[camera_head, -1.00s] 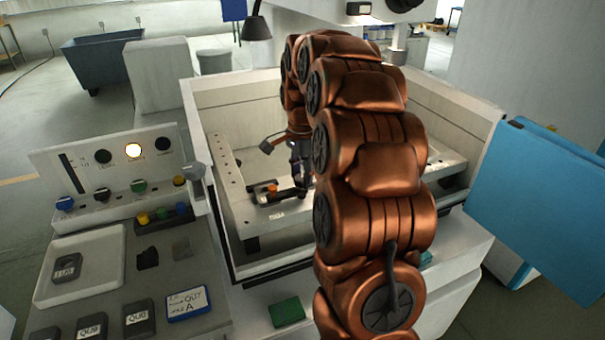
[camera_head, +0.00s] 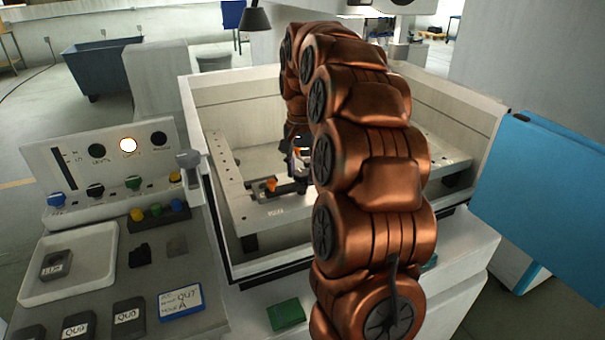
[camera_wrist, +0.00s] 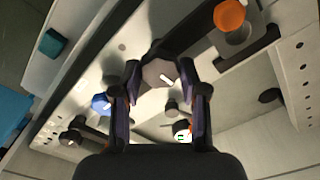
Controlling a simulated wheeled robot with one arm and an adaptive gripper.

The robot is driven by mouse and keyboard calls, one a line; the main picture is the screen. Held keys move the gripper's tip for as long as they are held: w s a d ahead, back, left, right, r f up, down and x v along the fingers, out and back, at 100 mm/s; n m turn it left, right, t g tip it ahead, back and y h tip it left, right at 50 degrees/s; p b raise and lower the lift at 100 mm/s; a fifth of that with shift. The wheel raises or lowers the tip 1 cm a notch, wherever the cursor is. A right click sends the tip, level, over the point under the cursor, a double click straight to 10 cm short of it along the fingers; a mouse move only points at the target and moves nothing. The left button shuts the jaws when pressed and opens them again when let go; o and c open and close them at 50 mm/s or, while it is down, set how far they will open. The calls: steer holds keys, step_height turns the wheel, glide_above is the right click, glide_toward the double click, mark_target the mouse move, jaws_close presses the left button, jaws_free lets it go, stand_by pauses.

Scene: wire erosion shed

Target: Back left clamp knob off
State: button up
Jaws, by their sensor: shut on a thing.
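My gripper (camera_wrist: 160,85) is closed around a grey many-sided knob (camera_wrist: 158,73) with a white mark on top, in the middle of the wrist view. In the head view my gripper (camera_head: 299,165) is low over the left part of the machine's work frame, partly hidden by my arm. The held knob cannot be made out there. An orange knob (camera_head: 271,185) sits on a dark clamp at the frame's left; it also shows at the top of the wrist view (camera_wrist: 230,15). A blue knob (camera_wrist: 101,103) is left of my left finger.
The pale frame (camera_head: 232,184) lies inside the machine's walled tank. At left, a control panel (camera_head: 110,160) has a lit lamp (camera_head: 128,145). A bench holds a white tray (camera_head: 98,283), dark labelled blocks and a blue-edged card (camera_head: 181,301). A blue panel (camera_head: 540,200) stands at right.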

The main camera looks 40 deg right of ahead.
mark_target(302, 172)
steer(key=n+b, duration=0.1)
steer(key=n, duration=0.3)
steer(key=shift+n, duration=0.4)
stand_by(0.4)
steer(key=o, duration=1.1)
steer(key=shift+o, duration=0.2)
steer(key=shift+r, duration=0.1)
steer(key=shift+r, duration=3.65)
